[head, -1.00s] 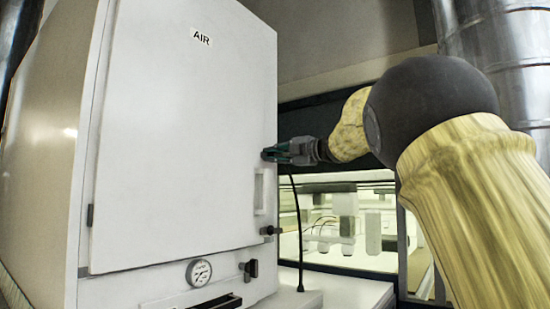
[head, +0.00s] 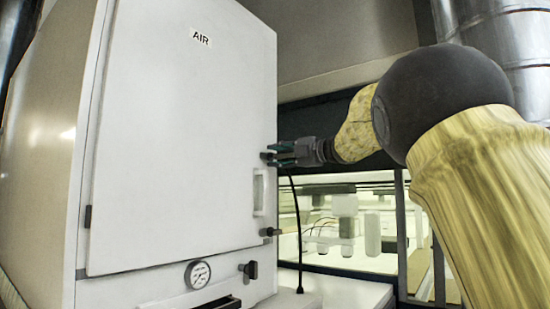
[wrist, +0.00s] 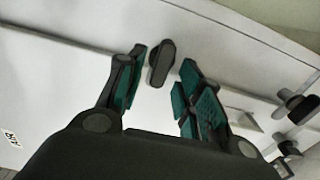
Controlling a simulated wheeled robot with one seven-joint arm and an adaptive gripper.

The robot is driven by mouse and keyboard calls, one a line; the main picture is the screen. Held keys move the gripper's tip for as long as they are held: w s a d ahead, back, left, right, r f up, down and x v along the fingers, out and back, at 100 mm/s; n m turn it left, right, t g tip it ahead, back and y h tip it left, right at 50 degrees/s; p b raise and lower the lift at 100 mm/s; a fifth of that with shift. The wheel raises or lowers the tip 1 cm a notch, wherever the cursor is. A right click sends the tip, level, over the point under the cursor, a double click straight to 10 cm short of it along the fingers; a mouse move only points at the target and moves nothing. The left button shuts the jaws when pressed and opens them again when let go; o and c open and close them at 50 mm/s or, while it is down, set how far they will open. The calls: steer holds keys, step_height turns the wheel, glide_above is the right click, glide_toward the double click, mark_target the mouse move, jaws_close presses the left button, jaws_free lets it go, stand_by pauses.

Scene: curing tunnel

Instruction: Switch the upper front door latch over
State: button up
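The upper front door latch (wrist: 161,63) is a dark, rounded bar. In the wrist view it lies between and just beyond my fingertips, its long side roughly across the line of the door edge. In the head view the latch (head: 266,155) shows as a small dark piece at the right edge of the white door (head: 180,140). My gripper (head: 276,154) is beside it, fingers pointing at the door. In the wrist view my gripper (wrist: 158,72) is open, with teal pads apart on either side of the latch and a gap visible around it.
A lower latch (head: 270,232) is on the same door edge, below the pale handle (head: 259,193). A gauge (head: 198,273) and a dark knob (head: 250,269) sit under the door. A black cable (head: 298,230) hangs right of the cabinet, before a lit window.

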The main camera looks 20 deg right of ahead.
steer(key=v, duration=1)
steer(key=shift+d, duration=0.15)
